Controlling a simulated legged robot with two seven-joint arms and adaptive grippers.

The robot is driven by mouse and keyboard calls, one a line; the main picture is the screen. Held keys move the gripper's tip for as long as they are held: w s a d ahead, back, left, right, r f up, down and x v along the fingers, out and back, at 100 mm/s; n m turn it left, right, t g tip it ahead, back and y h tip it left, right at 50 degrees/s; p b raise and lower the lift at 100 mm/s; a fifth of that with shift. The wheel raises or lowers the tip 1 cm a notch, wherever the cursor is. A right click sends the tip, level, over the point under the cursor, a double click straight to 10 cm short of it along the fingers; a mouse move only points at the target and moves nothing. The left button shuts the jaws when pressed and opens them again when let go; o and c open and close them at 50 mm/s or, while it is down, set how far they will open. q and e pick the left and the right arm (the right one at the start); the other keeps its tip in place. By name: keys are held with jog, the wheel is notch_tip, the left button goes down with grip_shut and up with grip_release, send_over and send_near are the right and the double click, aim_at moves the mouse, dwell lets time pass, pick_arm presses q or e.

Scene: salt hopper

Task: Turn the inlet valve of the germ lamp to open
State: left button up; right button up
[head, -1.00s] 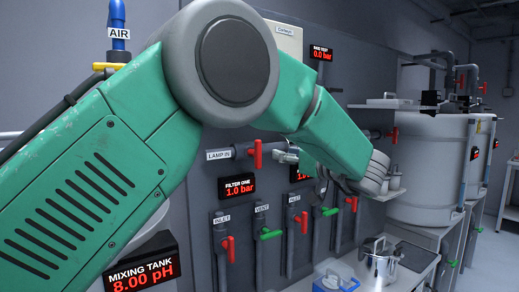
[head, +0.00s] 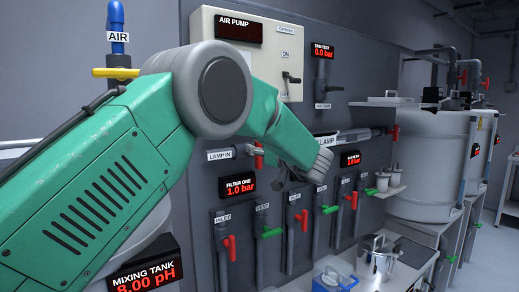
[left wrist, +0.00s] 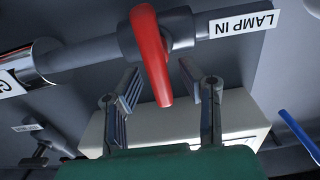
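The lamp inlet valve has a red lever (head: 259,155) beside the "LAMP IN" label (head: 219,155). In the left wrist view the red lever (left wrist: 151,55) stands across the grey pipe (left wrist: 90,47), at roughly a right angle to it. My left gripper (left wrist: 158,80) is open, with one finger on each side of the lever's lower part and gaps showing on both sides. In the head view my left forearm and wrist hide part of this area. The lamp (head: 350,135), a metal tube, lies to the right on the same line. My right gripper is out of view.
Below are several small valves with red (head: 230,248) and green (head: 271,232) levers. The air pump box (head: 245,40) is above.

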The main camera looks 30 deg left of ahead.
pick_arm(q)
jog(key=shift+d, duration=0.1)
grip_shut()
jog(key=shift+s, duration=0.1)
jog(key=n+b, duration=0.4)
jog(key=n, duration=0.1)
jog(key=s+f+n+b, duration=0.1)
jog(key=n+b, duration=0.3)
jog(key=b, duration=0.1)
jog(key=a+f+n+b, duration=0.1)
jog(key=n+b, duration=0.4)
jog(key=shift+s+n, duration=0.3)
jog(key=shift+s, duration=0.05)
jog(key=shift+f+n+b, duration=0.2)
jog(key=shift+n+b, duration=1.3)
jog(key=shift+b, duration=0.05)
grip_release()
